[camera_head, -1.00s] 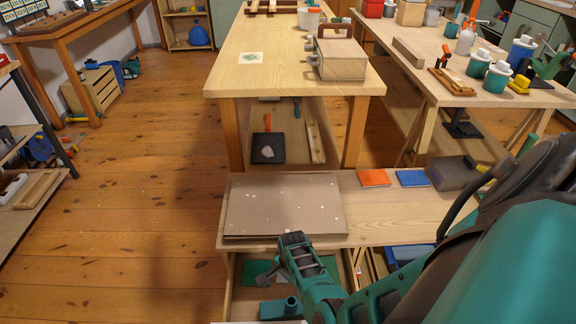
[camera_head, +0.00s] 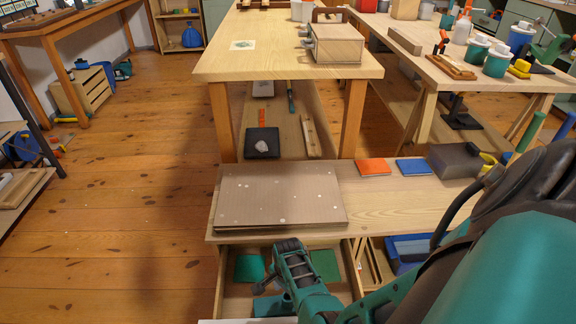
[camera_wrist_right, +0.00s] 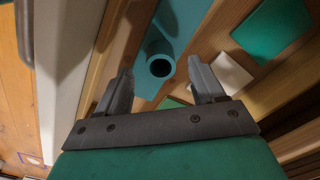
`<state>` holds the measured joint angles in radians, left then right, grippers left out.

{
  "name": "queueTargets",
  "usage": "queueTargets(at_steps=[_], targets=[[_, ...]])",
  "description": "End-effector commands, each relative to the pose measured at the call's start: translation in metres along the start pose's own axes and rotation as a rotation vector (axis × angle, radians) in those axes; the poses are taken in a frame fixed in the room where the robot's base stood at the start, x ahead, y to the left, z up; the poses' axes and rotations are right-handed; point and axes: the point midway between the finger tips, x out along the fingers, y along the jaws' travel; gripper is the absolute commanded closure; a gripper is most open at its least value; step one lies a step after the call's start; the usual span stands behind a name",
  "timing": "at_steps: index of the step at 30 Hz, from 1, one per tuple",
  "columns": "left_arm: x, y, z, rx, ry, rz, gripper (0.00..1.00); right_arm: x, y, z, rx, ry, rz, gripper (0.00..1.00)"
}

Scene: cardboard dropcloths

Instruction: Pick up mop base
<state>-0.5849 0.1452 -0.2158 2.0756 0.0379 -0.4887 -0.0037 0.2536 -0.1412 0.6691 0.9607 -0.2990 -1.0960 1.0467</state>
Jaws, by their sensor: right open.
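The mop base (camera_head: 272,306) is a teal piece lying low in the open drawer, partly hidden by my right arm in the head view. In the right wrist view the mop base (camera_wrist_right: 159,50) shows a flat teal plate with an upright round hollow socket. My right gripper (camera_wrist_right: 160,82) is open, with one finger on each side of the socket in that view and nothing held. In the head view the right gripper (camera_head: 264,283) is low over the drawer, beside the mop base. Whether the fingers touch the socket I cannot tell. My left gripper is out of view.
Green sheets (camera_head: 249,268) and a white block (camera_wrist_right: 230,73) lie in the drawer near the mop base. The drawer's wooden walls are close to the gripper. Cardboard (camera_head: 280,195) lies on the bench above, beside an orange pad (camera_head: 373,167) and a blue pad (camera_head: 413,166).

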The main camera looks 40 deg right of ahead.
Motion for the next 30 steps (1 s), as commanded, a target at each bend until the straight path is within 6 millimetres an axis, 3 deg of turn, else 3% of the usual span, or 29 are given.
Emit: queueTargets(at_steps=[1,3,7,17,30], targets=[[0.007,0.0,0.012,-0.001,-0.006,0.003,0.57,0.013,0.0,0.001,0.0,0.0,0.0,0.32],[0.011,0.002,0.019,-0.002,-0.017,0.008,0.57,0.021,-0.001,0.002,0.0,0.0,0.001,0.32],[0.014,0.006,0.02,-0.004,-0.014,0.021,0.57,0.034,-0.001,0.002,0.0,0.0,0.001,0.32],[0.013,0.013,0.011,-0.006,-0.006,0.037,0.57,0.035,-0.001,0.002,-0.001,0.0,0.0,0.32],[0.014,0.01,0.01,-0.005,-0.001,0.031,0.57,0.035,-0.001,0.002,-0.001,0.0,0.0,0.72]])
